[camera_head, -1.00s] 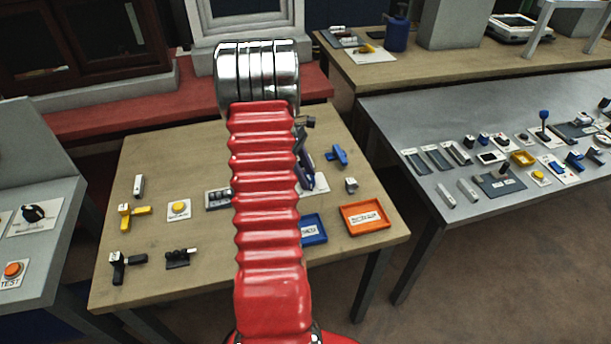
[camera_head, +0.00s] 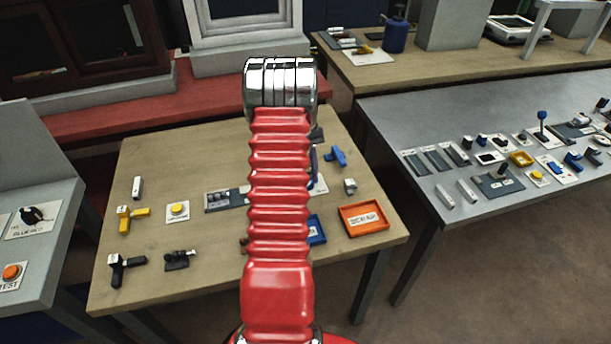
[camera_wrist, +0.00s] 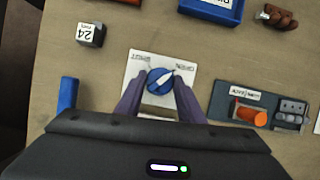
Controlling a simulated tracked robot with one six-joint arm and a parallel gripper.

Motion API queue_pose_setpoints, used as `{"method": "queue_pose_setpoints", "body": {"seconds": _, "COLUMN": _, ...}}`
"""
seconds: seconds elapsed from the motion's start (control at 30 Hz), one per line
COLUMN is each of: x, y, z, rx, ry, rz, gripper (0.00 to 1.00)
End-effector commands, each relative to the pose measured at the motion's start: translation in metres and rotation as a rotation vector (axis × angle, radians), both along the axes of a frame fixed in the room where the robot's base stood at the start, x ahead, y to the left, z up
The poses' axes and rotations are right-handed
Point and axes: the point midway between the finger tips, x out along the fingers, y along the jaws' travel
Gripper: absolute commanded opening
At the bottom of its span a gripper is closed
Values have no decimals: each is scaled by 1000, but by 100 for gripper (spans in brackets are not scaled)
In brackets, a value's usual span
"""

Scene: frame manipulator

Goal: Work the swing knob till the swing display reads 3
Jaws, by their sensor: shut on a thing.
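In the wrist view a round blue knob (camera_wrist: 160,81) with a white pointer mark sits on a white plate (camera_wrist: 143,62). The pointer slants up to the right. The plate's printed words are too small to read surely. The two purple fingers of my gripper (camera_wrist: 159,86) are shut on the knob, one on each side. I cannot make out a swing display reading in either view.
A grey panel with an orange cylinder (camera_wrist: 252,116) is to the right. An orange tray (camera_head: 364,217) stands near the wooden table's right edge.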

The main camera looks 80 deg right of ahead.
Motion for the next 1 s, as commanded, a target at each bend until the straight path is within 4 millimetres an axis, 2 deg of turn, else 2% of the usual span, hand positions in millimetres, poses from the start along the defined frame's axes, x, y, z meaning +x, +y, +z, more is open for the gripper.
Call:
{"method": "queue_pose_setpoints", "body": {"seconds": 0.23, "x": -1, "y": -1, "z": 0, "rx": -1, "ry": 0, "rz": -79, "gripper": 12}}
{"method": "queue_pose_setpoints", "body": {"seconds": 0.67, "x": -1, "y": -1, "z": 0, "rx": -1, "ry": 0, "rz": -91, "gripper": 12}}
{"method": "queue_pose_setpoints", "body": {"seconds": 0.7, "x": -1, "y": -1, "z": 0, "rx": -1, "ry": 0, "rz": -91, "gripper": 36}}
{"method": "queue_pose_setpoints", "body": {"seconds": 0.93, "x": -1, "y": -1, "z": 0, "rx": -1, "ry": 0, "rz": -90, "gripper": 52}}
{"method": "queue_pose_setpoints", "body": {"seconds": 1.0, "x": -1, "y": -1, "z": 0, "rx": -1, "ry": -1, "rz": -89, "gripper": 53}}
